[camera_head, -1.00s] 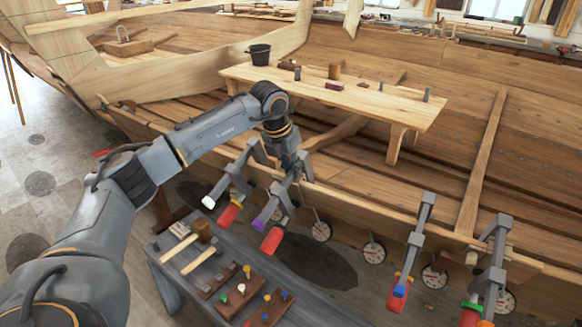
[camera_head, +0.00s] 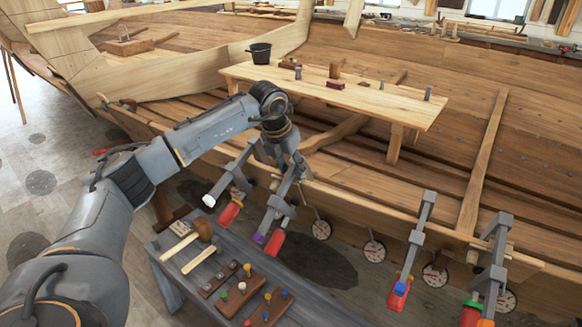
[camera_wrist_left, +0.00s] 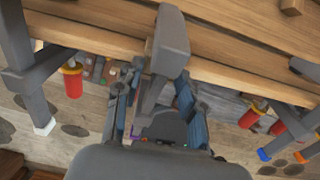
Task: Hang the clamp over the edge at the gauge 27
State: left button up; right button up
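A grey bar clamp (camera_head: 281,205) with a red handle (camera_head: 275,243) and a purple tip is at the plank edge (camera_head: 350,201), between the left neighbour clamp and a round dial gauge (camera_head: 322,230). In the left wrist view its upper jaw (camera_wrist_left: 172,45) lies over the edge and its bar runs down between my fingers. My left gripper (camera_head: 287,160) is around the bar; in the left wrist view (camera_wrist_left: 160,108) the fingers look apart, with a gap beside the bar. Other dials (camera_head: 374,252) hang further right; their numbers are unreadable. My right gripper is out of view.
A white-tipped clamp (camera_head: 232,180) hangs close on the left. Clamps with blue (camera_head: 412,245) and green (camera_head: 490,265) marks hang to the right. A grey bench (camera_head: 170,265) with mallets and peg blocks stands below. A plank table (camera_head: 390,105) stands inside the hull.

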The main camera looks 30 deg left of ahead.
pick_arm(q)
jog(key=shift+f, duration=0.1)
jog(key=v, duration=1.2)
